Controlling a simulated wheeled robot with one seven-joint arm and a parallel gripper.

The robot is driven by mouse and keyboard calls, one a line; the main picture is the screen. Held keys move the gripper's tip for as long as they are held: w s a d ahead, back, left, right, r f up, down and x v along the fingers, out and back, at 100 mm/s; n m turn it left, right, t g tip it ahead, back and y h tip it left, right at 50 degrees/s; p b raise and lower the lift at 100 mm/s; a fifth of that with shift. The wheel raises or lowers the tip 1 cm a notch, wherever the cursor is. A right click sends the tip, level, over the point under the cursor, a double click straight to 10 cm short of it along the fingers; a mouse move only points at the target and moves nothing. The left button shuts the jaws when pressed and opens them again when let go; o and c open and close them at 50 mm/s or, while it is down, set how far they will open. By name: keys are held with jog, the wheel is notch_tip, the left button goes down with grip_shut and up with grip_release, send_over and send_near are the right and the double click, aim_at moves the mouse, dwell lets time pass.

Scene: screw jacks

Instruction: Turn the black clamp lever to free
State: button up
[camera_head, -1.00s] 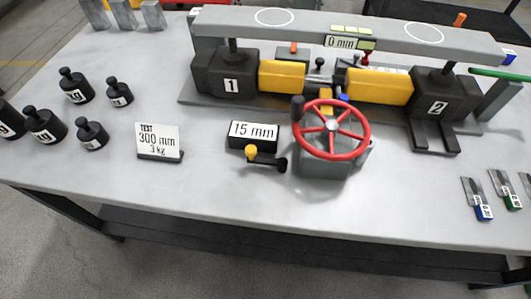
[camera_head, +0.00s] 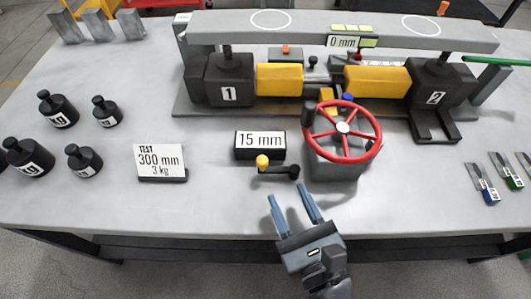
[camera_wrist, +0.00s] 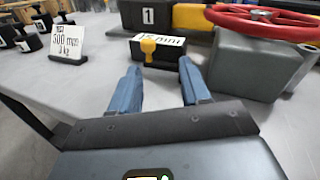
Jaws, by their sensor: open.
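A short black lever (camera_head: 281,170) with a round black end lies in front of the 15 mm sign (camera_head: 260,146). A yellow knob (camera_head: 262,161) stands at its left end, and this knob also shows in the wrist view (camera_wrist: 148,46). I cannot read any free or clamp mark by the lever. My gripper (camera_head: 288,191) is open and empty, with its blue fingers just in front of the lever, apart from it in the head view. In the wrist view my fingertips (camera_wrist: 159,67) spread on either side of the line to the yellow knob.
The red handwheel (camera_head: 343,128) on its grey block (camera_head: 335,165) stands close right of the lever. The 300 mm test sign (camera_head: 161,161) and several black weights (camera_head: 58,110) stand left. Jacks 1 (camera_head: 222,82) and 2 (camera_head: 438,85) stand behind.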

aim_at(264, 165)
jog(key=shift+w+a+r+m+y, duration=0.15)
jog(key=shift+w+a+m, duration=0.15)
jog(key=shift+w+a, duration=0.15)
jog(key=shift+w+a+r+m+y, duration=0.15)
jog(key=shift+w+a+m, duration=0.15)
jog(key=shift+a, duration=0.25)
jog(key=shift+w+a, duration=0.2)
jog(key=shift+w, duration=0.05)
jog(key=shift+p+x, duration=1.1)
jog(key=shift+x, duration=2.5)
jog(key=shift+c, duration=0.5)
grip_shut()
